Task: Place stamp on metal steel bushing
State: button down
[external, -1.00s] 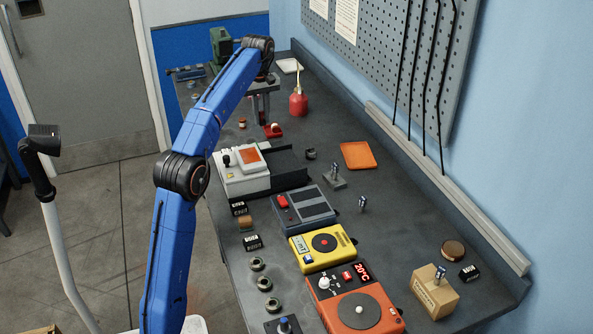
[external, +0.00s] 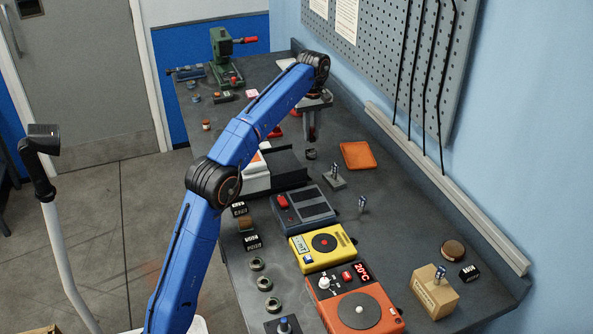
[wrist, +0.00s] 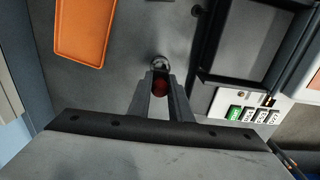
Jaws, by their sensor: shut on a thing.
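My gripper (external: 310,133) points down over the bench. In the wrist view my gripper (wrist: 160,98) is shut on the stamp (wrist: 160,86), whose dark red round top shows between the fingers. In the external view the held stamp is too small and dark to make out. A small grey metal bushing (external: 311,154) stands on the bench just under the fingertips. In the wrist view the bushing (wrist: 161,63) shows just beyond the fingertips, partly behind them. I cannot tell whether stamp and bushing touch.
An orange tray (external: 358,155) lies to the right of the bushing. A dark channel (external: 288,163) and a small metal stand (external: 335,180) are close by. The grey-red device (external: 305,209) and yellow device (external: 323,246) sit nearer. My arm hides part of the white device (external: 256,182).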

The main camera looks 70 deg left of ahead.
aim_at(311, 127)
jog(key=shift+f, duration=2.2)
jog(key=c, duration=1.6)
grip_release()
jog(key=shift+f, duration=0.1)
notch_tip(311, 127, up, 6)
jog(key=shift+r, duration=0.85)
